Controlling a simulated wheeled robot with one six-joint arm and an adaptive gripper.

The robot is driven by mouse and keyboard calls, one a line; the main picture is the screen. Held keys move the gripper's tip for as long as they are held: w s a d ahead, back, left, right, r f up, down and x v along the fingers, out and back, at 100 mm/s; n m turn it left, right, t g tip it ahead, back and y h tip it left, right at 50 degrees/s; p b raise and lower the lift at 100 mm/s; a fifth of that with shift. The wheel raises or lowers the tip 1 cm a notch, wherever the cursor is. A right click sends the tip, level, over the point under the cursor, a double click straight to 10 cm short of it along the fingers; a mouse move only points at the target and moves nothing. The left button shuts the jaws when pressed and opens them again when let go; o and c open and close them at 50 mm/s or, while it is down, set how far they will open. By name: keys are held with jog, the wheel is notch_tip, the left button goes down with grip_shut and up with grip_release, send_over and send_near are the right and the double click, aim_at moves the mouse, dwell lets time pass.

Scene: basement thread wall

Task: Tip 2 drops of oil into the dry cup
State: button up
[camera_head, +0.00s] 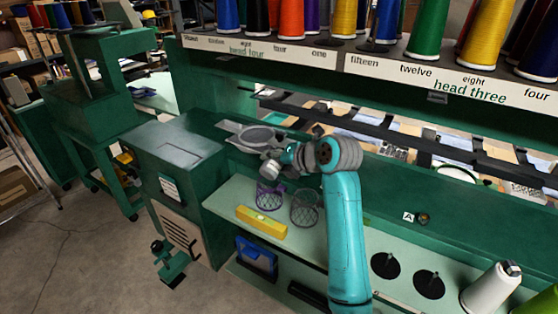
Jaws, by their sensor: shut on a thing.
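My gripper (269,168) is at the end of my teal arm, above the left part of the pale green shelf. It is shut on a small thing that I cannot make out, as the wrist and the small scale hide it. No oil container can be clearly recognised. A small brass-coloured round fitting (424,218) sits on the green machine beside a white label "A" (408,217), well right of my gripper. I cannot tell whether it is a cup or whether it is dry.
Below my gripper stand a purple mesh basket (270,195) and a grey one (304,209), near a yellow level (261,222). A grey round-ended object (258,138) lies behind. Black spindle discs (385,265) and a white cone (490,288) are at right. Thread cones (428,30) line the top rack.

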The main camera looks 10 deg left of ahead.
jog(key=s+a+r+n+t, duration=0.2)
jog(key=s+t, duration=0.1)
jog(key=s, duration=0.2)
jog(key=shift+s+r, duration=0.15)
jog(key=shift+s, duration=0.15)
jog(key=shift+h, duration=0.3)
